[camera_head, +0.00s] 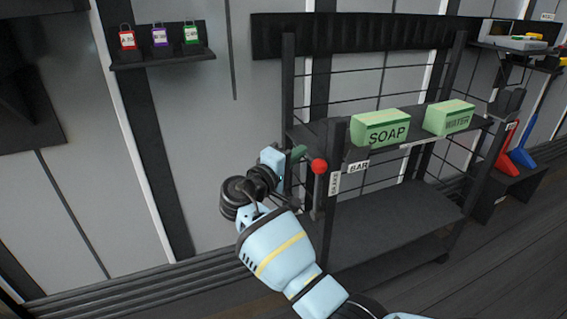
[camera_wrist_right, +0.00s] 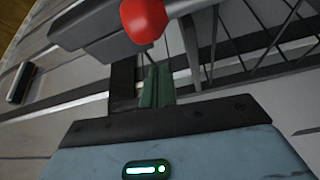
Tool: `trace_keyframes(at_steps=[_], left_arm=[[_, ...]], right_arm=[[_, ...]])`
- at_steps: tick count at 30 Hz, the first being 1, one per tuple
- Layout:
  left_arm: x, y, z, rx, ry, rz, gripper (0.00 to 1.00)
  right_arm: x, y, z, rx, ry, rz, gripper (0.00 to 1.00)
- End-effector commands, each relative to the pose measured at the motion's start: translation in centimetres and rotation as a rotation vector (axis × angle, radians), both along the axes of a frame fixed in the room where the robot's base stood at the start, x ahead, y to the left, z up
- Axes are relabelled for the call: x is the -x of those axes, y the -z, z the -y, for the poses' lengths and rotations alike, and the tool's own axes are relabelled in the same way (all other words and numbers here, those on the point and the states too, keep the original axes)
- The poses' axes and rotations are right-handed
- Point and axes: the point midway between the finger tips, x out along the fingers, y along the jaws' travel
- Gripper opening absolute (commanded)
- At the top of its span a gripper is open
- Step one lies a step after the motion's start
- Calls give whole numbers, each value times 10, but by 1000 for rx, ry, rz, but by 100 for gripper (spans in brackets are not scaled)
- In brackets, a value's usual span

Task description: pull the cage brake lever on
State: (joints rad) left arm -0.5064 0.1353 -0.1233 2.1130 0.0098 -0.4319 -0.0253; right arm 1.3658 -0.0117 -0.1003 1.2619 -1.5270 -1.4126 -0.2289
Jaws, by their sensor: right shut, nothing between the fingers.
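The cage (camera_head: 390,226) is a dark rack on the right half of the head view. Its brake lever has a red knob (camera_head: 319,166) on a dark upright arm, beside a small label reading BRAKE (camera_head: 334,183). My right gripper (camera_head: 298,154), with a green fingertip, is shut and empty just left of the knob. In the right wrist view the red knob (camera_wrist_right: 143,20) shows just beyond my shut fingers (camera_wrist_right: 155,86). I cannot tell whether they touch the lever. My left gripper is in neither view.
A green SOAP box (camera_head: 380,128) and a green WATER box (camera_head: 448,118) stand on the cage shelf. A wall shelf (camera_head: 163,60) holds red, purple and green padlock-like tags. A red and a blue tool stand at the right. The floor in front is clear.

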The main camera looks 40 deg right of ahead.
Motion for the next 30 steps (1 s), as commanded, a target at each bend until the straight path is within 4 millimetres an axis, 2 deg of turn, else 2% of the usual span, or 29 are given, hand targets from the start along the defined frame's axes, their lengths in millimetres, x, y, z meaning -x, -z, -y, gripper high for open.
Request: trace_keyframes(at_steps=[3,9,30], left_arm=[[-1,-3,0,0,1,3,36],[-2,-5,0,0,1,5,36],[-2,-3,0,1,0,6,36]], right_arm=[[14,3,-4,-2,-3,-1,0],[29,5,-5,-1,-3,-2,0],[38,6,-7,8,-3,28,0]])
